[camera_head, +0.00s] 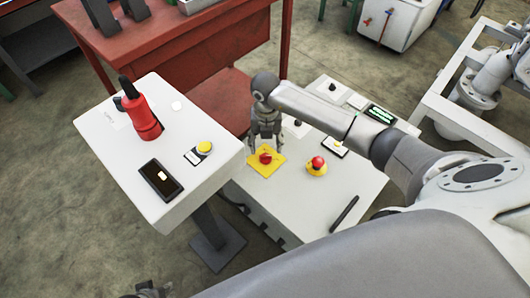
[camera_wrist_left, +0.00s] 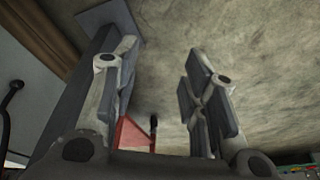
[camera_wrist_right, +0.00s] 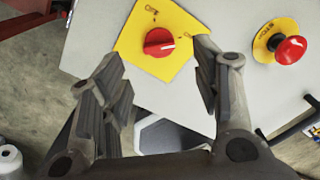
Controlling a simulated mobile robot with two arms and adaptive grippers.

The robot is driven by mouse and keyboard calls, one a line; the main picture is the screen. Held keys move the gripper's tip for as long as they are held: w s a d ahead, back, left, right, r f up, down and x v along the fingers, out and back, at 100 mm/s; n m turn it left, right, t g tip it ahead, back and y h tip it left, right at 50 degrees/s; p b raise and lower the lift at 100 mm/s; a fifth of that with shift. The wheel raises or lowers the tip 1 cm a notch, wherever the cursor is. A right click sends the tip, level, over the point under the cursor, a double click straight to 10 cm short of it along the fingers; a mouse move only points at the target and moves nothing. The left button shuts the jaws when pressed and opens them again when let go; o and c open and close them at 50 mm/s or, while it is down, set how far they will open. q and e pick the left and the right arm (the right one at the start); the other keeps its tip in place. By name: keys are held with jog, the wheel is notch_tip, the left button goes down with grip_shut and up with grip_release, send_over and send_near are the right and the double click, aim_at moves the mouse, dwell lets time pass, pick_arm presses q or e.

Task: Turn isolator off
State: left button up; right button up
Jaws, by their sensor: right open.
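The isolator is a red rotary knob (camera_head: 266,158) on a square yellow plate on the white panel. It also shows in the right wrist view (camera_wrist_right: 159,41), with a white pointer mark towards its right side. My right gripper (camera_head: 265,142) is open and points down just behind the knob in the head view. In the right wrist view its fingers (camera_wrist_right: 158,68) are spread, with the knob ahead between the fingertip lines and apart from both. My left gripper (camera_wrist_left: 160,70) is open and empty over the floor; only a dark piece of it shows at the head view's bottom edge.
A red emergency button (camera_head: 318,162) on a yellow base sits right of the isolator. A white pedestal (camera_head: 120,165) at left carries a red tool (camera_head: 141,118) and a yellow button (camera_head: 205,147). A black handle (camera_head: 344,214) is at the panel's front. A red table (camera_head: 190,50) stands behind.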

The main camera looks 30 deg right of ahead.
aim_at(266, 156)
notch_tip(266, 156, down, 5)
jog(key=shift+r+b, duration=0.15)
jog(key=shift+b, duration=0.25)
jog(key=shift+f, duration=0.65)
pick_arm(q)
notch_tip(266, 156, up, 5)
jog(key=shift+w+f, duration=0.15)
jog(key=shift+f, duration=0.05)
